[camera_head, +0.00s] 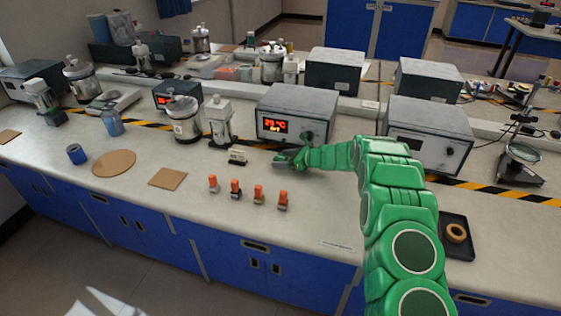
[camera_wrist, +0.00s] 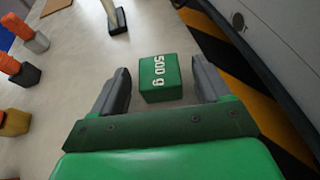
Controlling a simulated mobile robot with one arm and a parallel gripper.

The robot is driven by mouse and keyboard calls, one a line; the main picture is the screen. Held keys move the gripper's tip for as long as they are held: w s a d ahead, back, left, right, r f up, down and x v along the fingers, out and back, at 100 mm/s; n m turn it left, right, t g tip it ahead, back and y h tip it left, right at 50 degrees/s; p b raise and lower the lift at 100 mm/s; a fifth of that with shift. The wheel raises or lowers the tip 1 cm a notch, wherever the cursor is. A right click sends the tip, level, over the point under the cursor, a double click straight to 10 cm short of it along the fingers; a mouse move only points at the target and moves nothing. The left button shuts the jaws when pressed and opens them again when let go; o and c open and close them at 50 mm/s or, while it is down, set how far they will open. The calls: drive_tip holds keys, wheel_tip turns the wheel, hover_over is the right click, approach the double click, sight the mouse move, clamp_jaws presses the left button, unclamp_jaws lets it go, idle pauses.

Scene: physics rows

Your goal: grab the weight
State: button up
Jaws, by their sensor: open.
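The weight is a small green block marked "500 g" in white (camera_wrist: 160,78). In the wrist view it appears framed between the two fingers, with a gap on either side. My gripper is open and empty, pointing left at the weight. In the wrist view its grey fingers (camera_wrist: 160,82) stand on both sides of the block without touching it. How high the fingers are above the bench is hard to tell.
Several orange-topped small items (camera_head: 235,188) stand in front of the weight. A white-and-black stand (camera_head: 219,120) is behind it. A grey box with a red display (camera_head: 296,115) stands behind my gripper, along the hazard tape (camera_wrist: 215,40). A brown square mat (camera_head: 167,178) lies left.

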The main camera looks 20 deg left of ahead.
clamp_jaws()
idle(0.3)
drive_tip(key=shift+r, duration=0.1)
drive_tip(key=shift+r, duration=0.65)
drive_tip(key=s+d+r, duration=0.6)
drive_tip(key=s+r, duration=0.5)
drive_tip(key=s, duration=0.1)
drive_tip(key=shift+s+r, duration=0.25)
drive_tip(key=shift+r, duration=0.05)
